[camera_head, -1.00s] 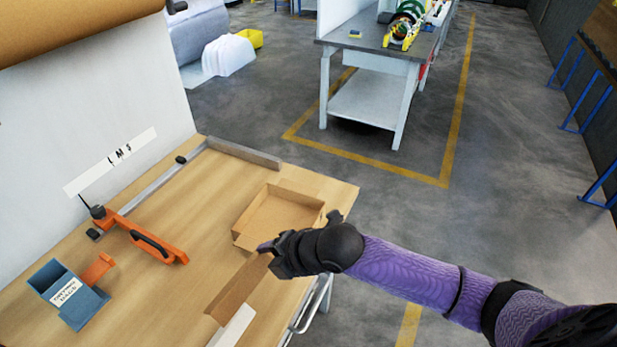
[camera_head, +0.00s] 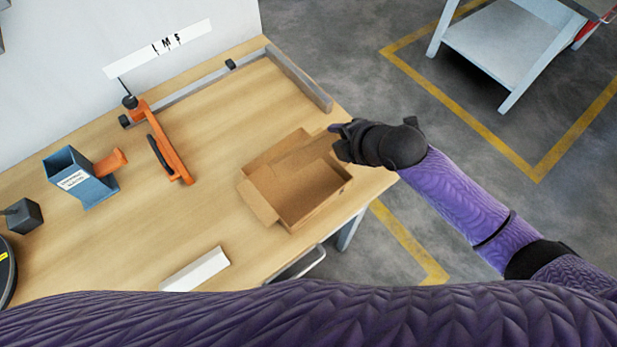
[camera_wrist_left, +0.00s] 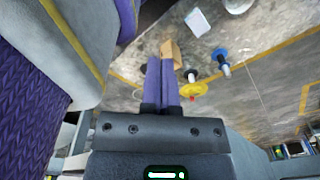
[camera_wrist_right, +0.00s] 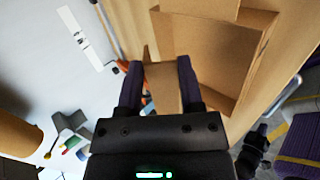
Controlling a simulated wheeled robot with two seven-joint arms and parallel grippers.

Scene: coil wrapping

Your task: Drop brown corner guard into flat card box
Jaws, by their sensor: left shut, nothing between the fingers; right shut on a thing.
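The flat card box (camera_head: 322,207) is a shallow open brown tray on the wooden bench, near its right edge; it also shows in the right wrist view (camera_wrist_right: 240,60). My right gripper (camera_head: 338,133) is at the box's back right corner, shut on the brown corner guard (camera_head: 305,153). The guard is a strip reaching left over the back part of the box; its colour blends with the card, so its height above the box is hard to tell. It shows between the fingers in the right wrist view (camera_wrist_right: 164,88). My left gripper (camera_wrist_left: 162,85) is shut and empty, away from the bench.
A white block (camera_head: 196,270) lies at the bench's front. An orange-handled tool (camera_head: 165,145) and a blue holder (camera_head: 80,178) stand on the left. A metal rail (camera_head: 298,78) runs along the back. Bare bench lies left of the box.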

